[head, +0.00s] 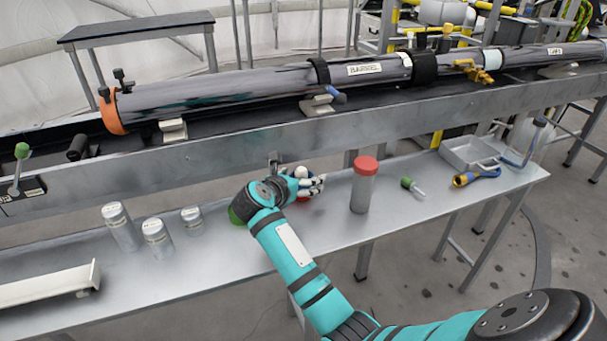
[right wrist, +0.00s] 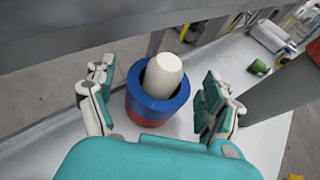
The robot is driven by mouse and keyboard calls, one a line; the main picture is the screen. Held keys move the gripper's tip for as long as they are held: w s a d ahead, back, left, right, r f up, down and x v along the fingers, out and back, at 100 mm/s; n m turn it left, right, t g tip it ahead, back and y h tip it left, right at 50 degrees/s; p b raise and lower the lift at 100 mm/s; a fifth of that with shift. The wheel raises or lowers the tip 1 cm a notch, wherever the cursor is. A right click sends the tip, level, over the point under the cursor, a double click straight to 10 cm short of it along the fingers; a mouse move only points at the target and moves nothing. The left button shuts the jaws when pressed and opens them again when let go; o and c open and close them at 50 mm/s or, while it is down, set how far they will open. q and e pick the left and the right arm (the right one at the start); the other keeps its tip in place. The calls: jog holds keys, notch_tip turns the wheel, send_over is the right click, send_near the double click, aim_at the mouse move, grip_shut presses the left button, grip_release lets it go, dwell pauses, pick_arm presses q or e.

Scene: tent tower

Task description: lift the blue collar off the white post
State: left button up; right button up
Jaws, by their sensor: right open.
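In the right wrist view the blue collar (right wrist: 157,108) sits around the white post (right wrist: 163,74), whose rounded top stands out above it. A red part (right wrist: 148,121) shows directly under the collar. My right gripper (right wrist: 155,100) is open, with one finger on each side of the collar and a gap visible on both sides. In the head view my right gripper (head: 312,187) is over the bench, and the white post's top (head: 301,171) shows just behind it. The collar is mostly hidden there by the gripper. My left gripper is not in view.
The grey bench (head: 262,262) holds a red-capped jar (head: 363,187) to the right of my gripper and several small cans (head: 157,236) to the left. A grey beam (head: 230,139) with a long barrel (head: 250,88) runs close behind. A grey tray (head: 468,153) stands at far right.

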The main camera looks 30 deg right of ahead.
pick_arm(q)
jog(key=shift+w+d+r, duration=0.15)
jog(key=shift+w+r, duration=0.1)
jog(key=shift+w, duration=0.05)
pick_arm(e)
jog(key=shift+w+d+f, duration=0.1)
jog(key=shift+w+d, duration=0.05)
jog(key=shift+d, duration=0.15)
jog(key=c, duration=1.3)
jog(key=shift+r, duration=0.25)
